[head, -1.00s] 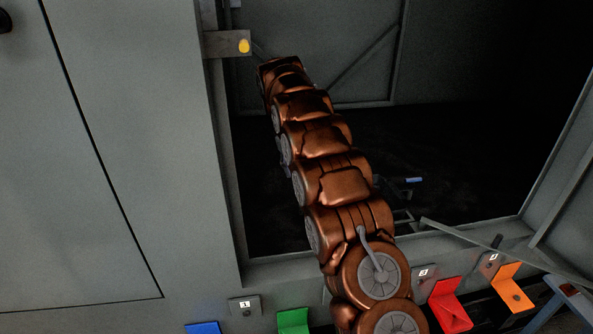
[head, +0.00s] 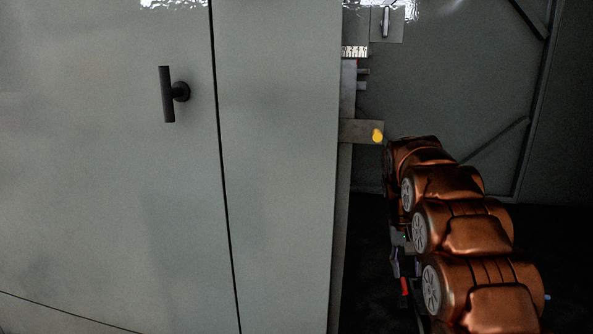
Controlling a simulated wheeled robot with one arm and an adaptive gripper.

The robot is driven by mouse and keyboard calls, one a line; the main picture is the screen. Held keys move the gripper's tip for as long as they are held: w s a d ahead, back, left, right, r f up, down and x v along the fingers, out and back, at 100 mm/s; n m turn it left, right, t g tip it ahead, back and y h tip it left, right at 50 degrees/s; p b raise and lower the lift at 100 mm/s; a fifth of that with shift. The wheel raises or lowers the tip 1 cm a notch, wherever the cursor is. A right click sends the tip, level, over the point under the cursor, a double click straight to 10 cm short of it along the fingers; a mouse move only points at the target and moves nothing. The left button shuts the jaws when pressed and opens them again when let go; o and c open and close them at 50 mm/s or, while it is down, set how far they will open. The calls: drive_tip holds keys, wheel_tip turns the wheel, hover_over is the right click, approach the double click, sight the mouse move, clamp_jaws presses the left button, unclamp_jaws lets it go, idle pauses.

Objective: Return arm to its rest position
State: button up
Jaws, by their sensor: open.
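My copper-coloured arm shows at the lower right of the head view. It reaches from the bottom edge up and away into the dark opening of the grey enclosure (head: 280,170). Its far end is near a small bracket with a yellow knob (head: 377,136); I cannot tell whether they touch. My gripper cannot be made out, and its fingers are hidden by the arm or the dark. Small dark and red parts (head: 404,286) show just left of the arm; I cannot tell what they belong to.
A closed grey door with a black handle (head: 168,94) fills the left. The enclosure's upright edge stands close left of my arm. A back panel (head: 450,90) with a diagonal brace lies behind. The opening's floor is dark.

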drive_tip(key=s+a+f+n+g+y, duration=0.1)
drive_tip(key=s+a, duration=0.2)
drive_tip(key=s, duration=1.1)
drive_tip(key=s+a+f, duration=0.2)
drive_tip(key=s+a, duration=0.1)
drive_tip(key=s, duration=1.1)
drive_tip(key=s+a+f+n+g+y, duration=0.1)
drive_tip(key=s+a, duration=0.2)
drive_tip(key=s, duration=1.2)
wheel_tip(320, 180, up, 16)
drive_tip(key=w+t+p, duration=0.1)
drive_tip(key=p, duration=1.4)
drive_tip(key=shift+w, duration=0.15)
